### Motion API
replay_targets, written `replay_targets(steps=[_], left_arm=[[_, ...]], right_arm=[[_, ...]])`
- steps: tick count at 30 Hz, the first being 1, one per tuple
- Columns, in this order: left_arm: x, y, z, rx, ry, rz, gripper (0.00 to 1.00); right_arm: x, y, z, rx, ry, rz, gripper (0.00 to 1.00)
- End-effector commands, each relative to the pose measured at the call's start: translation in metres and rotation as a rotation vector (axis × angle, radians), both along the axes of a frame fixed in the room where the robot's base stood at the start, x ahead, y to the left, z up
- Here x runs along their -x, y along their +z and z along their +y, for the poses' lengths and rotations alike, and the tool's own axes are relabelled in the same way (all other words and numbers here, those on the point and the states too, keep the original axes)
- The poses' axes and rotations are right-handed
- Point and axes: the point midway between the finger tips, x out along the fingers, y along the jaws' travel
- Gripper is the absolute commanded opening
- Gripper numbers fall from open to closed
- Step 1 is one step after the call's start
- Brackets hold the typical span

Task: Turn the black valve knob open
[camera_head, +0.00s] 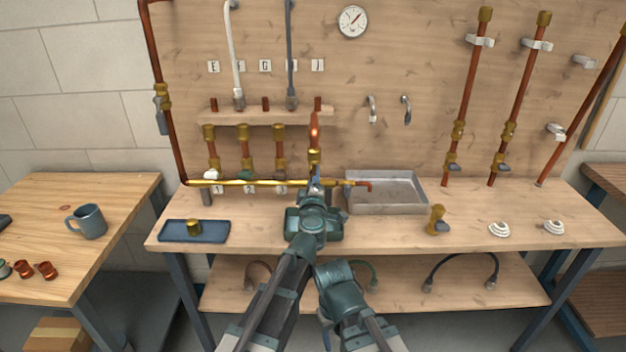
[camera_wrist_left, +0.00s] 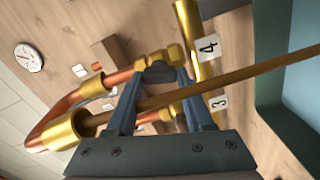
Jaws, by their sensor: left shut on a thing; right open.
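The black valve knob (camera_wrist_left: 159,73) shows in the left wrist view between the tips of my left gripper (camera_wrist_left: 161,80), on a brass valve beside label 4 (camera_wrist_left: 207,48). The left gripper is shut on it. In the head view my left gripper (camera_head: 316,186) reaches the fourth valve (camera_head: 314,157) from the front and hides its knob. Whether the knob is turned open cannot be told. My right gripper (camera_head: 325,327) is low in front of the workbench, open, and partly hidden by its own arm; nothing shows in it.
A long brass and copper pipe (camera_head: 240,183) runs across in front of the valves, close to the left gripper. A metal tray (camera_head: 398,182) stands just right, and a blue tray (camera_head: 180,235) lies left.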

Motion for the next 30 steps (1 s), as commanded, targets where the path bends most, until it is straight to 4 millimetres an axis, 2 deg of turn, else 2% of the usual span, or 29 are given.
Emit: replay_targets(steps=[10, 28, 29, 30], left_arm=[[0.0007, -0.0010, 0.0005, 0.149, 0.000, 0.000, 0.00], [0.0009, -0.0012, 0.0007, 0.183, 0.001, 0.001, 0.00], [0.0009, -0.0012, 0.0007, 0.183, 0.001, 0.001, 0.54], [0.0009, -0.0012, 0.0007, 0.182, 0.001, 0.001, 0.61]], right_arm=[[0.0000, -0.0009, 0.0000, 0.000, 0.000, 0.000, 0.62], [0.0000, -0.0011, 0.0000, 0.000, 0.000, 0.000, 0.62], [0.0000, -0.0011, 0.0000, 0.000, 0.000, 0.000, 0.62], [0.0000, -0.0011, 0.0000, 0.000, 0.000, 0.000, 0.62]])
